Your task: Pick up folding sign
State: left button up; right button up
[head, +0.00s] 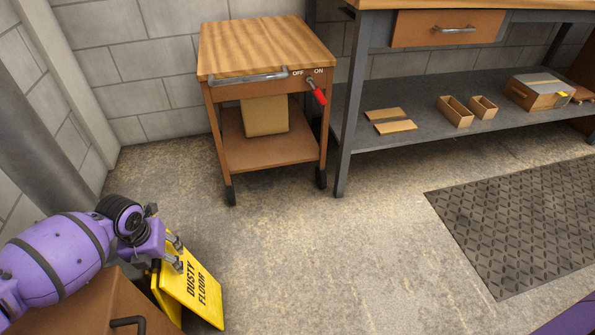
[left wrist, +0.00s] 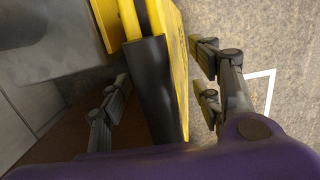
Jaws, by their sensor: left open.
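The yellow folding sign (head: 198,288), lettered "DUSTY FLOOR", stands on the floor at the lower left of the head view. My left gripper (head: 176,254) is at the sign's top end, and the fingers hide part of it. In the left wrist view the sign (left wrist: 172,60) with its dark top edge runs between the spread fingers of my left gripper (left wrist: 160,98). The fingers look apart from the sign on both sides, so the gripper is open around it. My right gripper is not in view.
A brown cabinet (head: 95,305) with a dark handle is close beside the sign, under my left arm. A wooden-topped cart (head: 265,45) stands at the back wall. A workbench shelf (head: 430,125) holds small boxes. A dark mat (head: 520,220) lies right; the middle floor is clear.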

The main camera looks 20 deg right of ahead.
pick_arm(q)
jog(key=shift+f, duration=0.25)
dwell(0.3)
grip_shut()
